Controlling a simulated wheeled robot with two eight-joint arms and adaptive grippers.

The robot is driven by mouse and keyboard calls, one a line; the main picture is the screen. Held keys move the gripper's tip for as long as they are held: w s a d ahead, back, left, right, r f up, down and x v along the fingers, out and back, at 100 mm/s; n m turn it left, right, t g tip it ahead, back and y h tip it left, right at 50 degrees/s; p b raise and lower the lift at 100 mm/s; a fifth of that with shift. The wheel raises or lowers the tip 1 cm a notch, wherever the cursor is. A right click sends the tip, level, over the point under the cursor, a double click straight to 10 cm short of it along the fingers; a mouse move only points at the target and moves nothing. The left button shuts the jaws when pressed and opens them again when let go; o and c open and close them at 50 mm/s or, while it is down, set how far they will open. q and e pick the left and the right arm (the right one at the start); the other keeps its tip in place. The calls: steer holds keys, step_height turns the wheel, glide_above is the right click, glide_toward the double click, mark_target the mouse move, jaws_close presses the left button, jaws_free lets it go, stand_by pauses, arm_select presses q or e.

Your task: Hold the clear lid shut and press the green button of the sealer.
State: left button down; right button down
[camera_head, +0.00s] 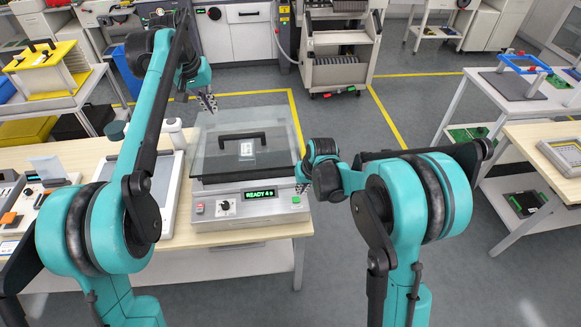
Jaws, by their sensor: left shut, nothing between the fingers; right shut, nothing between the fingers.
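The sealer (262,216) stands on the light wooden table, its display reading "READY 4 s". A small green button (296,199) is at the right end of the front panel. My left gripper (209,104) is shut and empty, above the lid's back left part, apparently apart from it. My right gripper (303,187) is shut and empty, close to the green button; contact cannot be told.
A red switch (199,208) and a black knob (226,206) are on the panel's left. A grey-white tray (166,210) and a white bottle (176,133) stand left of the sealer. Small devices crowd the table's left end. Floor is open behind the table.

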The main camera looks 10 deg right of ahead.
steer(key=shift+a+f, duration=0.1)
steer(key=shift+f, duration=0.3)
arm_select(q)
steer(key=shift+s+r, duration=0.1)
steer(key=x, duration=0.7)
steer(key=shift+f, duration=0.25)
steer(key=shift+f, duration=0.1)
